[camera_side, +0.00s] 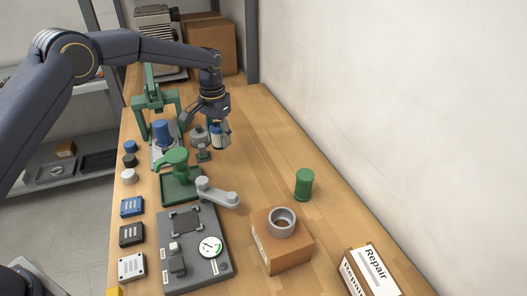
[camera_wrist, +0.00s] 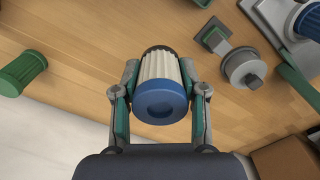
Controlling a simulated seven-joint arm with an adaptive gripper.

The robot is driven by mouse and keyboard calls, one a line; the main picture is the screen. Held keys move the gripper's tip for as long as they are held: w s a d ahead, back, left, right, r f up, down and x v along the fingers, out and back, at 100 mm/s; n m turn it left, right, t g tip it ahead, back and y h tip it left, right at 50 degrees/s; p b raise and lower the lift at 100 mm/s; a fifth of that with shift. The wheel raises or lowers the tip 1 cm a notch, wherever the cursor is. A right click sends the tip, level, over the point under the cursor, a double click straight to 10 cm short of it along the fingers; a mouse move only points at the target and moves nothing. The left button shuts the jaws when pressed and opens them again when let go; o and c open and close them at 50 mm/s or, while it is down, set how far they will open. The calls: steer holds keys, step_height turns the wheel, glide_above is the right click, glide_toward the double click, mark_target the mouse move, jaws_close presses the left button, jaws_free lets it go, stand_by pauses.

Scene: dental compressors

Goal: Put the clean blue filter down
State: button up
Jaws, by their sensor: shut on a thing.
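My gripper (camera_wrist: 160,72) is shut on the clean blue filter (camera_wrist: 160,102), a white pleated cylinder with a blue end cap. One finger lies on each side of it. In the side view my gripper (camera_side: 217,124) and the filter (camera_side: 221,139) are over the far part of the wooden bench, right of the green press. The filter looks nearly upright there. Whether its lower end touches the bench, I cannot tell.
A green ribbed cylinder (camera_side: 304,184) stands on the bench at right. A grey stand (camera_side: 203,146) is close left of the filter, and a blue ribbed part (camera_side: 162,133) is under the green press (camera_side: 157,99). A cardboard box (camera_side: 279,251) carries a grey ring.

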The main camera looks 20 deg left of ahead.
steer(key=shift+n, duration=0.9)
steer(key=s+d+r, duration=0.1)
steer(key=s+d, duration=0.2)
steer(key=s, duration=0.1)
steer(key=s+d+r, duration=0.1)
steer(key=s+d, duration=0.2)
steer(key=s, duration=0.1)
steer(key=s+d+r, duration=0.1)
steer(key=s+d, duration=0.2)
steer(key=s, duration=0.2)
steer(key=shift+s+d+r, duration=0.1)
steer(key=shift+r, duration=0.15)
steer(key=shift+w+d, duration=0.2)
steer(key=shift+d, duration=0.1)
steer(key=w+d+f, duration=0.3)
steer(key=w+f, duration=0.1)
steer(key=w, duration=0.4)
glide_above(265, 184)
steer(key=f, duration=0.5)
steer(key=shift+s+a, duration=0.1)
steer(key=shift+s, duration=0.1)
steer(key=shift+w+f, duration=0.25)
steer(key=shift+f, duration=1.55)
steer(key=shift+f, duration=0.1)
